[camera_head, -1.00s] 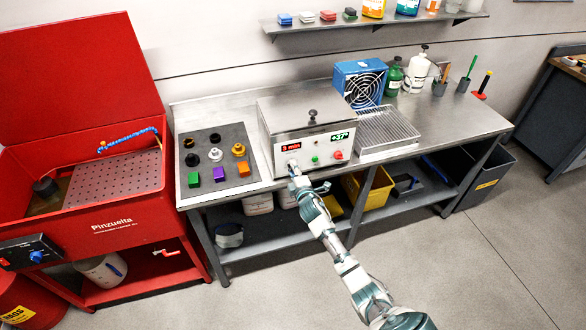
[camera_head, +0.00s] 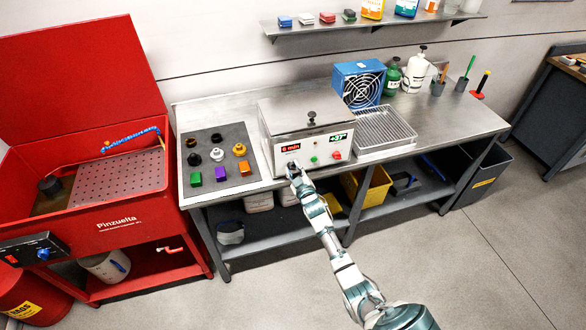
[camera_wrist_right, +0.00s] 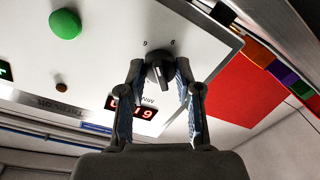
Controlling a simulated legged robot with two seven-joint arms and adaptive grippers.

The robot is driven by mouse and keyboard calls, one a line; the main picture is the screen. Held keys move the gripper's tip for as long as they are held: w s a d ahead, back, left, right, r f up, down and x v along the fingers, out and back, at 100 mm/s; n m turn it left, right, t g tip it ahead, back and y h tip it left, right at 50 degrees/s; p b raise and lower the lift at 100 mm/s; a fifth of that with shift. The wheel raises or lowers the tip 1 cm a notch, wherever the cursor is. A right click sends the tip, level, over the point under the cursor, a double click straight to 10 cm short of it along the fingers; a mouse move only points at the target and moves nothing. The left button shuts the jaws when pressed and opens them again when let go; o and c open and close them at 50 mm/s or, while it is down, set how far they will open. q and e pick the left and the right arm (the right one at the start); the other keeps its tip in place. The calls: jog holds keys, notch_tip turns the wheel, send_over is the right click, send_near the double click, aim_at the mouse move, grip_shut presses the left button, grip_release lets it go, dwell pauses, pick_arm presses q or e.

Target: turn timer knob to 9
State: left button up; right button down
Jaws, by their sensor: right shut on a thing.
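The timer knob (camera_wrist_right: 157,66) is dark and sits on the pale front panel (camera_wrist_right: 110,25) of the steel machine (camera_head: 285,112). My right gripper (camera_head: 293,169) reaches up to the panel's left part and hides most of the knob in the head view. In the right wrist view, the fingers of my right gripper (camera_wrist_right: 159,70) stand on both sides of the knob, shut on it. The red display (camera_head: 290,148) above the knob reads 6 min. It shows upside down in the right wrist view (camera_wrist_right: 131,108). My left gripper is not in view.
A green button (camera_wrist_right: 65,24) is on the same panel. A red knob (camera_head: 337,155) and a green +37° display (camera_head: 338,137) are further right. A dark mat (camera_head: 217,137) with knobs and coloured blocks lies left, a wire rack (camera_head: 385,130) right.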

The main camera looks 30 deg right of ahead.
jog(key=shift+s+f+m+p, duration=0.1)
jog(key=shift+f+m+p, duration=0.1)
jog(key=shift+m, duration=1.1)
jog(key=shift+f+m+p, duration=0.1)
jog(key=shift+f+m, duration=0.1)
jog(key=shift+m, duration=1.1)
jog(key=shift+s+f+m+p, duration=0.1)
jog(key=shift+f+m+p, duration=0.1)
jog(key=shift+m, duration=1.1)
jog(key=c, duration=1.1)
grip_release()
jog(key=o, duration=0.3)
jog(key=shift+w, duration=0.1)
jog(key=shift+w+r, duration=0.1)
jog(key=shift+r, duration=0.05)
jog(key=shift+t, duration=0.3)
